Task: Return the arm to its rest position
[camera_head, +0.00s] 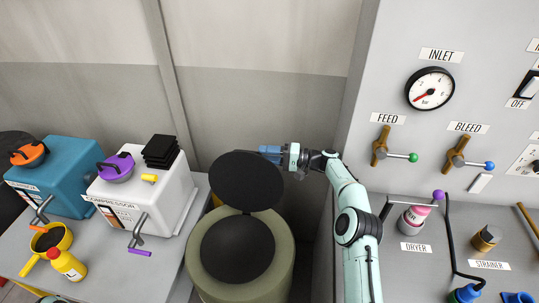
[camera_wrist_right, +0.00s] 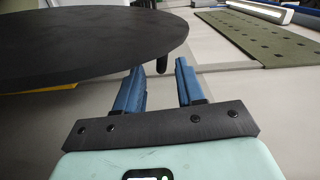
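My right arm (camera_head: 350,225) reaches up from the bottom of the head view. Its right gripper (camera_head: 268,152) is behind the top right of a raised black lid (camera_head: 246,182). In the right wrist view the two blue fingers of the right gripper (camera_wrist_right: 160,82) stand apart with nothing between them. The lid (camera_wrist_right: 90,40) fills the upper left there, beside the fingers; I cannot tell whether they touch it. The lid stands tilted up over an olive drum (camera_head: 284,272) with a dark round top.
A grey panel with a gauge (camera_head: 430,89), a feed valve (camera_head: 381,146) and a bleed valve (camera_head: 457,152) stands right of the arm. A white compressor (camera_head: 145,198) and a blue box (camera_head: 60,175) sit on the left table. Bare wall lies behind the gripper.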

